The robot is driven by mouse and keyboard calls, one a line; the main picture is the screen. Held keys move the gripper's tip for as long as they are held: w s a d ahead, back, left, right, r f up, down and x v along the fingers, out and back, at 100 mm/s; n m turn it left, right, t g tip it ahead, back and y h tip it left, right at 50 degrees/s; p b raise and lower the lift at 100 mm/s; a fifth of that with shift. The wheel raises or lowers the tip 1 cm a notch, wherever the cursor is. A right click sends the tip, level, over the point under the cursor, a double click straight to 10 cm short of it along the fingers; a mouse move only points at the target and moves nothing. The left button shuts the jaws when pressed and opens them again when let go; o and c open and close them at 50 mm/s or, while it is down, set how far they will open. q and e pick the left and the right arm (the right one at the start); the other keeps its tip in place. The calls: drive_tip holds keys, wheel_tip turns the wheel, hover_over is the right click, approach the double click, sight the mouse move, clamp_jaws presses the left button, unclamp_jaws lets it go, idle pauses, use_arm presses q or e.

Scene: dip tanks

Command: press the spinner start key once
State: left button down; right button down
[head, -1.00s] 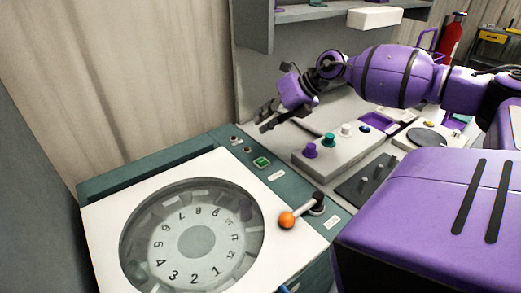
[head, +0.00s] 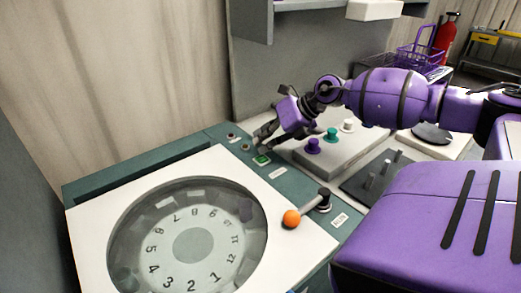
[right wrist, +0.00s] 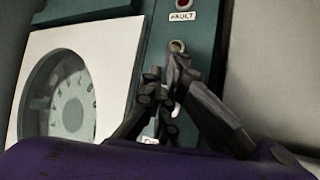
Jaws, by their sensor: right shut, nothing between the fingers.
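The spinner (head: 80,215) is a teal cabinet with a white top and a round window over a numbered dial. Its green start key (head: 262,160) sits on the teal strip behind the window. My right gripper (head: 257,141) is shut and empty, fingertips just behind and above the key in the head view. I cannot tell if they touch it. In the right wrist view the shut fingers (right wrist: 176,62) point up the teal panel and hide the key. My left gripper is not in view.
An orange-knobbed lever (head: 291,218) stands right of the window. A grey box with purple, green and white knobs (head: 313,146) lies under my right forearm. Small indicators (head: 231,136) sit behind the key. A shelf (head: 310,5) hangs above.

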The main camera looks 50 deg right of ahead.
idle(1.2)
drive_tip(key=shift+f, duration=0.1)
drive_tip(key=shift+f, duration=0.25)
idle(0.4)
